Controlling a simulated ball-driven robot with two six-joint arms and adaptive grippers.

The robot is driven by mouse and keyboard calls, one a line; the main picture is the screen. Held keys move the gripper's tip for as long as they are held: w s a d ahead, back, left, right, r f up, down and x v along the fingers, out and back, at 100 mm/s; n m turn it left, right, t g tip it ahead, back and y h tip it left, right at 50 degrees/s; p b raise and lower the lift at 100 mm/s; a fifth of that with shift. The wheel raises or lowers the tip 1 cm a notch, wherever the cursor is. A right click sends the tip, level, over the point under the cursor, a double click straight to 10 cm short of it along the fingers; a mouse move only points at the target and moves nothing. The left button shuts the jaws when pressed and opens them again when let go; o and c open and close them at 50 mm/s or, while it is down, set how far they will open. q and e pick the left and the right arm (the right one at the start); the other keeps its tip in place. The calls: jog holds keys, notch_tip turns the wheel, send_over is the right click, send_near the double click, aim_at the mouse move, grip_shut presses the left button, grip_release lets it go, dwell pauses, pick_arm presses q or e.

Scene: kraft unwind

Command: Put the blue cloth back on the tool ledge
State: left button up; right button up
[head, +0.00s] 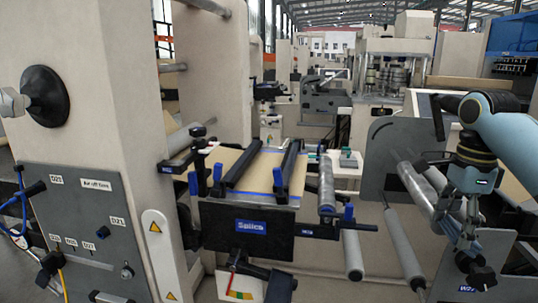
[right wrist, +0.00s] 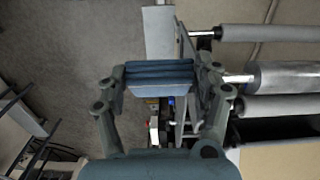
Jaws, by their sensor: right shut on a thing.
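My right gripper (right wrist: 162,78) is shut on the blue cloth (right wrist: 160,76), a folded stack of blue layers held between its two fingers. In the head view my right gripper (head: 468,228) hangs at the right, pointing down in front of a grey machine panel. My left gripper is not in view.
The splice table (head: 248,226) with blue clamps stands at the centre. Grey rollers (head: 404,240) run between it and my right arm. A beige column (head: 100,110) with a control panel (head: 82,222) fills the left. In the right wrist view, rollers (right wrist: 285,76) lie close right of the gripper; bare floor (right wrist: 75,50) is at left.

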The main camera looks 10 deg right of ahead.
notch_tip(320, 180, down, 22)
jog(key=b, duration=2)
jog(key=shift+s+a+b, duration=0.15)
jog(key=shift+s+b, duration=0.1)
jog(key=shift+b, duration=0.05)
